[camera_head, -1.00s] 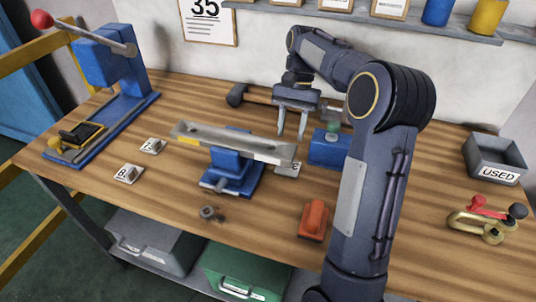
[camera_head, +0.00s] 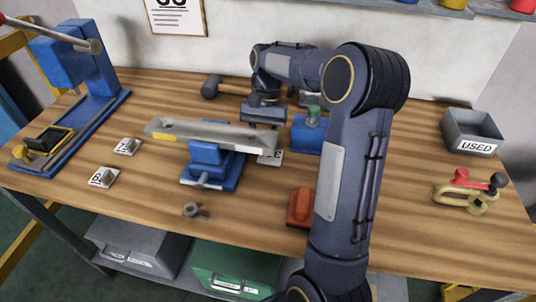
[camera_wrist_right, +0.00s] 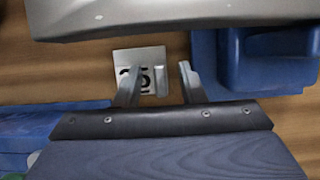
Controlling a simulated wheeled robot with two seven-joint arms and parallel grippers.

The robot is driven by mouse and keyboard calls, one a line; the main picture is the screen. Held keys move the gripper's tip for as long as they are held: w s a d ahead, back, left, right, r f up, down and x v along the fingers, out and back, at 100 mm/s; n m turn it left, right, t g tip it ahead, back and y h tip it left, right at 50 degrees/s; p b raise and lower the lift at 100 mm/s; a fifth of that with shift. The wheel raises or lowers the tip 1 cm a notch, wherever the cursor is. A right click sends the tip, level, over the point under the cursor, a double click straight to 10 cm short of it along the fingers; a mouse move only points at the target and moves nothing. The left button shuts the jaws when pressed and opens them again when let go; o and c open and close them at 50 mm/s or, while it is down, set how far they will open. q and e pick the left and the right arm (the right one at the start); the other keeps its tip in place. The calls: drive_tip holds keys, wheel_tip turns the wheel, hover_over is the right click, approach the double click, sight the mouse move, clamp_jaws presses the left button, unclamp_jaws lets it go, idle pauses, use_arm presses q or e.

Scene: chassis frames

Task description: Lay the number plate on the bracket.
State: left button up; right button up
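The number plate marked 35 (camera_wrist_right: 147,57) lies flat on the bench with a small raised grip; in the head view it (camera_head: 270,158) shows partly behind the rail end. A long grey metal rail (camera_head: 215,134) sits across a blue vise (camera_head: 213,165); I cannot tell which part is the bracket. My right gripper (camera_wrist_right: 158,82) is open and empty over the plate. Its left finger overlaps the plate in the wrist view, and the right finger is just beside it. In the head view its fingers (camera_head: 263,124) are mostly hidden by the rail. My left gripper is not in view.
Two other number plates (camera_head: 103,177) (camera_head: 127,146) lie left of the vise. A blue block (camera_head: 308,135) stands close right of the gripper. A hammer (camera_head: 211,88) lies behind. An orange tool (camera_head: 300,207), clamp (camera_head: 466,190) and USED bin (camera_head: 472,133) are to the right.

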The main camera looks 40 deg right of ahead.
clamp_jaws()
drive_tip(key=shift+r, duration=0.1)
drive_tip(key=shift+r, duration=0.6)
drive_tip(key=w+d, duration=0.2)
drive_tip(key=d, duration=0.1)
drive_tip(key=shift+w+d+f+p, duration=0.1)
drive_tip(key=shift+w+d+p, duration=0.05)
drive_tip(key=shift+w+p, duration=0.25)
wheel_tip(320, 180, up, 14)
drive_tip(key=p, duration=0.2)
drive_tip(key=shift+s, duration=0.15)
